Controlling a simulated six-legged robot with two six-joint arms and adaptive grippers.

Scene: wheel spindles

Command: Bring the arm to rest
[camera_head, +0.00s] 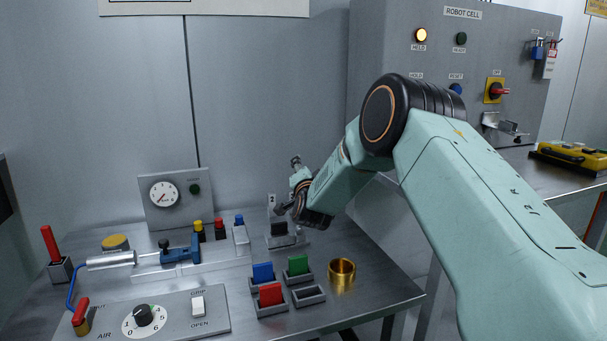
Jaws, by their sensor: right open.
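My right arm comes in from the lower right, bends at a dark elbow joint and reaches back to the left over the metal table (375,290). My right gripper (282,209) is small and dark at the arm's end, partly hidden by the wrist. It is open, close to a grey block with a black part (279,229) at the back of the table. Whether it touches that block cannot be told. I see nothing between its fingers. My left gripper does not show.
Blue (262,272), green (298,265) and red (270,295) pieces sit in small holders beside a brass cup (341,273). The robot cell cabinet (400,62) stands behind my arm.

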